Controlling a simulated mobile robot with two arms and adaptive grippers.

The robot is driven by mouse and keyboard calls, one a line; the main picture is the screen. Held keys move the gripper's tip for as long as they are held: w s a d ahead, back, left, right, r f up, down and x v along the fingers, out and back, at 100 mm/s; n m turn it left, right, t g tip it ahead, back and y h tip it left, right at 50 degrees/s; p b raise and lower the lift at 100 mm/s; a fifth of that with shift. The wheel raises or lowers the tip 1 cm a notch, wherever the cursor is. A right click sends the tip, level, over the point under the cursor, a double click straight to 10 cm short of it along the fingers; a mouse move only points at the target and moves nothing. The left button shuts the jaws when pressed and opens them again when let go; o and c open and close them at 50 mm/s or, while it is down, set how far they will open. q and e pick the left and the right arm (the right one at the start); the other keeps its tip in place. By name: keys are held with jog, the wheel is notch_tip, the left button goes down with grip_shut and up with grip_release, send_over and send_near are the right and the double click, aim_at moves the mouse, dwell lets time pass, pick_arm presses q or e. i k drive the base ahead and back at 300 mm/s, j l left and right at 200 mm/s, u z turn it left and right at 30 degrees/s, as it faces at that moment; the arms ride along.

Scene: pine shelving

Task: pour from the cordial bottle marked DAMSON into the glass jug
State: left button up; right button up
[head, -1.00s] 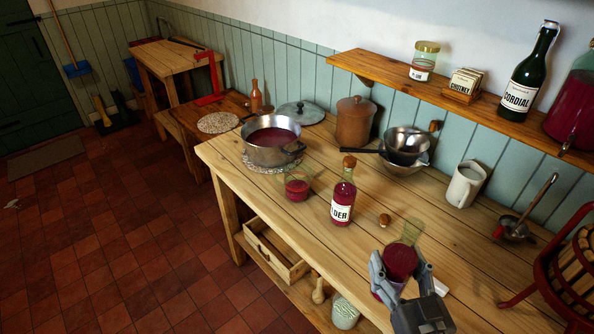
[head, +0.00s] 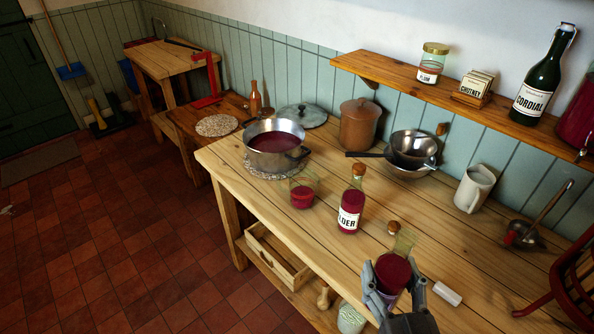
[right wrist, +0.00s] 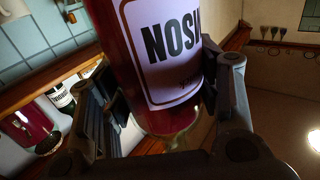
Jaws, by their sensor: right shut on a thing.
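My right gripper (head: 396,284) is shut around a bottle of dark red liquid (head: 392,270), near the front edge of the table. The bottle has a clear open neck and looks roughly upright. In the right wrist view its label (right wrist: 168,50) appears upside down and partly cut off; the visible letters fit the end of DAMSON. The small glass jug (head: 303,190) stands on the table further left, with red liquid in it, apart from the bottle. My left gripper is not in view.
A corked bottle (head: 351,203), its label reading LDER, stands between the jug and my gripper. A loose stopper (head: 393,228) and a small white block (head: 447,293) lie near the held bottle. A steel pot of red liquid (head: 275,150) stands behind the jug.

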aim_at(303, 182)
jog(key=i+j, duration=1.1)
jog(key=j, duration=0.15)
jog(key=i+l+z, duration=0.05)
jog(key=l, duration=0.05)
